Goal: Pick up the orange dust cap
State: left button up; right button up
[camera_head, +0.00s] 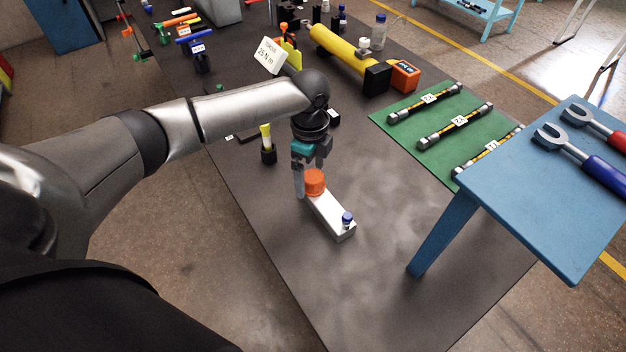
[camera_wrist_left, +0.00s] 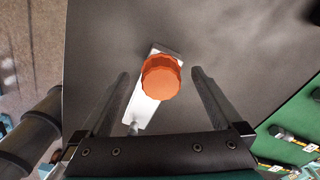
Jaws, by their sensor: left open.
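The orange dust cap (camera_head: 315,181) stands on a light grey block (camera_head: 331,218) on the dark mat. In the left wrist view the cap (camera_wrist_left: 161,77) shows from above, between and a little beyond the two fingers. My left gripper (camera_head: 305,185) is open and empty, pointing down right at the cap. My right gripper is not in view.
A blue table (camera_head: 573,200) with open-ended wrenches stands at the right. A green mat (camera_head: 440,125) holds several hoses. A yellow torque tool (camera_head: 340,50) lies behind, and a yellow-topped item (camera_head: 267,145) stands left of my gripper. The mat in front is clear.

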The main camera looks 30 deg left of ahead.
pick_arm(q)
jog(key=shift+f, duration=0.8)
jog(key=shift+c, duration=0.4)
jog(key=c, duration=1.3)
jog(key=shift+o, duration=0.2)
jog(key=shift+r, duration=0.15)
